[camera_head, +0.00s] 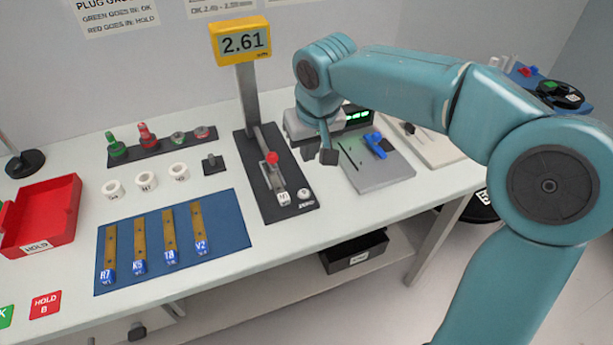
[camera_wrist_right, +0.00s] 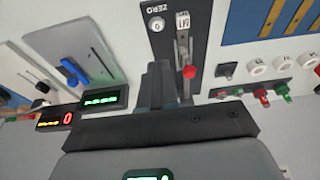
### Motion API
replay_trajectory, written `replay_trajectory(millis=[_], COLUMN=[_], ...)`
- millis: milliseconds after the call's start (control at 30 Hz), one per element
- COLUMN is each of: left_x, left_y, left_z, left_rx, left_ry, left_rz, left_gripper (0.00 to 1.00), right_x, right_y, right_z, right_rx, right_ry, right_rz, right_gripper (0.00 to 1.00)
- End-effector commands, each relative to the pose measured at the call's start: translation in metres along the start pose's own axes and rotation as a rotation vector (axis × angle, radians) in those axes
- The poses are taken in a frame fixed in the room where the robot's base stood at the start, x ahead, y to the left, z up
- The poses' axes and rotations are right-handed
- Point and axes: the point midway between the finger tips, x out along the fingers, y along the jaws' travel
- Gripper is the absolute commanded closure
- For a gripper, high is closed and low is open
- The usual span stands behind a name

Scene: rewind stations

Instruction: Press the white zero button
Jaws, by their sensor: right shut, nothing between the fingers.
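The white zero button (camera_head: 304,193) is a small round button near the front right corner of the dark gauge base (camera_head: 262,190), beside the word ZERO. It also shows in the right wrist view (camera_wrist_right: 157,24), near the top. My right gripper (camera_head: 329,156) is shut and empty, hanging to the right of and behind the button, apart from it. In the right wrist view its dark fingers (camera_wrist_right: 158,86) point toward the gauge base. A small white labelled piece (camera_head: 284,198) sits on the base left of the button. The yellow display (camera_head: 240,42) reads 2.61. My left gripper is not in view.
The gauge's red knob (camera_head: 272,158) and post (camera_head: 247,100) stand behind the button. A grey plate with a blue part (camera_head: 375,145) lies to the right. The blue mat (camera_head: 226,215) with several strips, white rings (camera_head: 146,181) and a red bin (camera_head: 45,210) lie left.

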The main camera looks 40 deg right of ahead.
Motion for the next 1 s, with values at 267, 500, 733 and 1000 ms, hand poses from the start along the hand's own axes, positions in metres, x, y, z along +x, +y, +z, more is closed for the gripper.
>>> replay_trajectory(millis=[267,500,733,1000], left_x=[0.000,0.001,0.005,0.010], left_y=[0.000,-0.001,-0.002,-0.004], left_z=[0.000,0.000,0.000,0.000], left_rx=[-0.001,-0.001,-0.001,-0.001], left_ry=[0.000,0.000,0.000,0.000], left_rz=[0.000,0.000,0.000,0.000], left_gripper=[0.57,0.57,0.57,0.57], right_x=[-0.006,-0.002,0.037,0.095], right_y=[0.001,0.001,0.003,0.004], right_z=[0.005,0.006,0.006,0.004], right_rx=[0.005,0.005,0.005,0.005], right_ry=[0.003,0.002,-0.003,-0.002], right_rz=[0.005,0.005,0.006,0.006], right_gripper=[1.00,1.00,1.00,1.00])
